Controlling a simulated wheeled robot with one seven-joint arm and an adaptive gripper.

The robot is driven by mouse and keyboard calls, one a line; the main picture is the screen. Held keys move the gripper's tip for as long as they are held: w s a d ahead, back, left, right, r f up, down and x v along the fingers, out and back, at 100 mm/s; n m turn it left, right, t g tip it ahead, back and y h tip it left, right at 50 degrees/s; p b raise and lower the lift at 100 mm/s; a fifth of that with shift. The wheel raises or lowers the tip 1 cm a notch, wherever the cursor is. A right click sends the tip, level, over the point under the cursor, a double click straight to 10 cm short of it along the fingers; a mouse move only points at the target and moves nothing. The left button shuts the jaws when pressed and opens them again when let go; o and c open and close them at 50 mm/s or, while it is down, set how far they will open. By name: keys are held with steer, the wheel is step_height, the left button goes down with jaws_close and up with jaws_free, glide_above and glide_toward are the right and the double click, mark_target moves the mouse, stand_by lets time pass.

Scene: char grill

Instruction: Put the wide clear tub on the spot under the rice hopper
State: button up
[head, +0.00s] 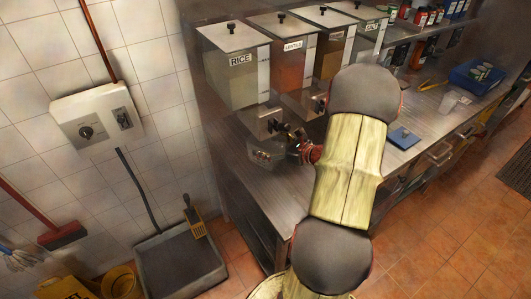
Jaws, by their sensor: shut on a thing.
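The rice hopper (232,77), a clear bin labelled RICE with a steel lid, stands at the left end of a row of hoppers. Its steel outlet (265,121) is low at its front. The wide clear tub (262,156) is just below and in front of this outlet, near the counter's left end. My gripper (291,147) reaches in from the right and is shut on the tub's right side. The fingertips are small and partly hidden. I cannot tell whether the tub touches the counter, and the spot beneath it is hidden.
More hoppers, including lentils (291,66), stand to the right. A blue pad (404,138), a clear cup (449,102) and a blue bin (477,76) are on the steel counter (262,190). Wall switches (97,120) and a grey dustpan (180,262) are left.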

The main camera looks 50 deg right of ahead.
mark_target(266, 149)
steer(key=shift+w, duration=0.25)
steer(key=shift+f+b, duration=0.6)
steer(key=shift+f, duration=1.1)
steer(key=shift+f, duration=0.2)
steer(key=o, duration=1.2)
steer(key=shift+o, duration=0.2)
